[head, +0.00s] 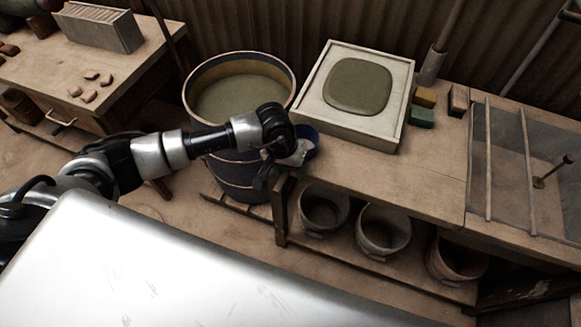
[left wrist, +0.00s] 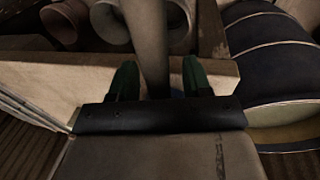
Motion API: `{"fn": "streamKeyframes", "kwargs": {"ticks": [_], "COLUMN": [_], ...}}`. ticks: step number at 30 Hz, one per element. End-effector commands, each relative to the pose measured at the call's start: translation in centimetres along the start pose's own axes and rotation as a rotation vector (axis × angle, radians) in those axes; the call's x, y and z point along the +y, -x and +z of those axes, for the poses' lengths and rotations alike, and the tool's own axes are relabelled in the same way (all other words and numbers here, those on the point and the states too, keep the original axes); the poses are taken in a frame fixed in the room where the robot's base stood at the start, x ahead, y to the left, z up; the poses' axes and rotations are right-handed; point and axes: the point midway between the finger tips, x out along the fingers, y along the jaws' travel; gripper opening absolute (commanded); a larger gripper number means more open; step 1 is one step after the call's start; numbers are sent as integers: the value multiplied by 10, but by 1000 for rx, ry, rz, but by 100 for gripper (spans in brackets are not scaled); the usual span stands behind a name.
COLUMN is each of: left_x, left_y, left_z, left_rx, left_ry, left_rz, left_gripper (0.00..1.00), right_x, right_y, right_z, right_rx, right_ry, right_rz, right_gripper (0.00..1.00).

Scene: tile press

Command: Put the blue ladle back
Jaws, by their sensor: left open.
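The blue ladle (head: 313,132) shows in the head view as a small dark-blue rimmed bowl, pale inside, at the left end of the workbench, beside the barrel. My left gripper (head: 277,160) is right by it, partly hiding it; its fingers are hard to make out there. In the left wrist view my left gripper (left wrist: 157,80) is open, with a dark green finger on each side of a grey-brown rod (left wrist: 146,35), which looks like the ladle's handle. A gap shows at the right finger. A bit of blue is just visible behind the gripper. My right gripper is not in view.
A barrel (head: 240,57) of greenish liquid stands left of the workbench (head: 330,172). On the bench are a square tray (head: 328,113) with a green slab and small coloured blocks (head: 422,115). Several buckets (head: 384,232) sit on the shelf below. A side table (head: 40,72) stands far left.

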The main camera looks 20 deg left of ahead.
Motion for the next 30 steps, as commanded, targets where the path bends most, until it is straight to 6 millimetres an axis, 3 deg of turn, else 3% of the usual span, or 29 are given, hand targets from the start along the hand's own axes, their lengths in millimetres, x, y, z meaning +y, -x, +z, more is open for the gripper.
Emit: {"fn": "streamKeyframes", "kwargs": {"ticks": [7, 21, 30], "left_x": [0, 0, 0], "left_y": [9, 102, 123], "left_z": [-1, -1, 0], "left_rx": [3, 4, 0], "left_ry": [-1, -1, -1], "left_rz": [1, 0, 0], "left_gripper": [49, 49, 49], "right_x": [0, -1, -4], "right_y": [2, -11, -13], "right_z": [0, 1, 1], "right_rx": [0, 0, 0], "right_ry": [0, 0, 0], "right_rz": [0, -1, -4], "right_gripper": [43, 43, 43]}}
